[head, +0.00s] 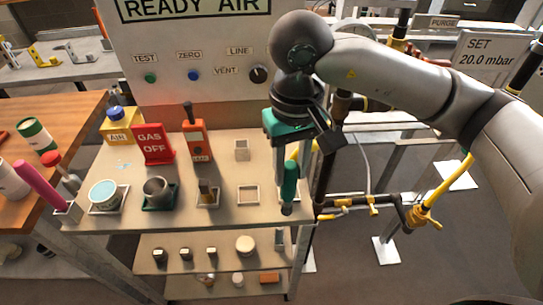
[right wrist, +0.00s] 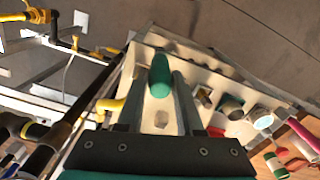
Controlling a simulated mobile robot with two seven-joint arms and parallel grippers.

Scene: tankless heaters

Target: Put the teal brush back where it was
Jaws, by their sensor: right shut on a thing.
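The teal brush (head: 289,180) is upright near the front right corner of the beige table, with its dark end down. My right gripper (head: 297,158) is above the table's right edge, shut on the brush. In the right wrist view the brush (right wrist: 159,78) shows between the two fingers of the gripper (right wrist: 160,85). A pale square holder (head: 296,196) shows partly behind the brush's lower end. I cannot tell whether the brush touches it. My left gripper is not in view.
An empty square holder (head: 248,195) lies left of the brush. A brass fitting (head: 206,190), grey cup (head: 158,190), red GAS OFF sign (head: 152,143) and orange detector (head: 195,140) stand further left. Yellow-fitted pipes (head: 418,216) run to the right of the table.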

